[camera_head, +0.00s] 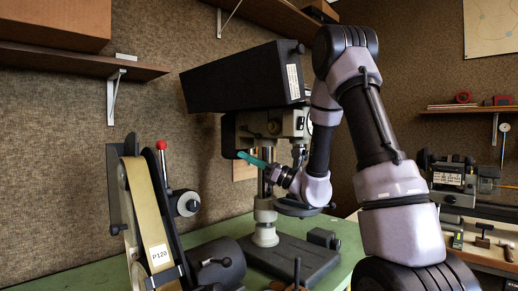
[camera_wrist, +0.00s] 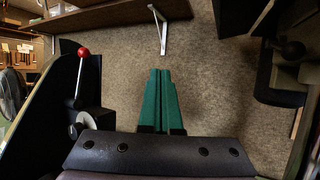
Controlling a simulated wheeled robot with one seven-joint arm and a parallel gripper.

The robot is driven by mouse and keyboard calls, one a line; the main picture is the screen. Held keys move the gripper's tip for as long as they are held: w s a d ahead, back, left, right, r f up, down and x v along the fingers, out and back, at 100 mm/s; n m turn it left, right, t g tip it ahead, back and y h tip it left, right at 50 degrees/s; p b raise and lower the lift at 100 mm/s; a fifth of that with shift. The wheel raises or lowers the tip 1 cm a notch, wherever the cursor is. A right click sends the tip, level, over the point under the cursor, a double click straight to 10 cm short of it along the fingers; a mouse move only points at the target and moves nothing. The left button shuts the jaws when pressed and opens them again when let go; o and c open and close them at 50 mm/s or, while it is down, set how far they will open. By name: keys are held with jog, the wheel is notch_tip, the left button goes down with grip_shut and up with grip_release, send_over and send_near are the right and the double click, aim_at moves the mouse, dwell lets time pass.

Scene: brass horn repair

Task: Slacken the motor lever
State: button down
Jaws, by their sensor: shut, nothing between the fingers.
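My gripper (camera_head: 241,154) has teal fingers, pressed together and empty. It points left beside the drill press (camera_head: 230,78), under its long black cover. In the wrist view the shut fingers (camera_wrist: 160,72) point towards the bare wall. A dark part of the press with a round black knob (camera_wrist: 293,50) is at the right of that view, apart from the fingers. This knob may belong to the motor lever, but I cannot tell for sure. A red-knobbed lever (camera_head: 161,145) stands on the belt grinder; it also shows left of the fingers in the wrist view (camera_wrist: 83,53).
The belt grinder (camera_head: 158,215) stands on the green bench (camera_head: 240,226) at the left. Wall shelves (camera_head: 75,60) hang above it. A small lathe (camera_head: 450,180) is on the right bench. Open space lies between the fingers and the wall.

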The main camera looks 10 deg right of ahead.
jog(key=w+d+f+m+t+h, duration=0.6)
jog(key=w+d+m+t+h, duration=0.2)
jog(key=d+m+t, duration=0.1)
jog(key=shift+d+f+m+t, duration=0.3)
jog(key=shift+f+m+t, duration=0.15)
jog(key=shift+m, duration=0.25)
jog(key=shift+w+r, duration=0.1)
jog(key=w+a+r, duration=0.2)
jog(key=w+r, duration=0.5)
jog(key=r, duration=0.1)
jog(key=shift+a+r, duration=0.25)
jog(key=shift+r, duration=0.15)
jog(key=shift+s+d+r, duration=0.15)
jog(key=shift+r, duration=0.25)
jog(key=shift+s+d+r, duration=0.1)
jog(key=shift+s+r, duration=0.05)
jog(key=shift+r, duration=0.2)
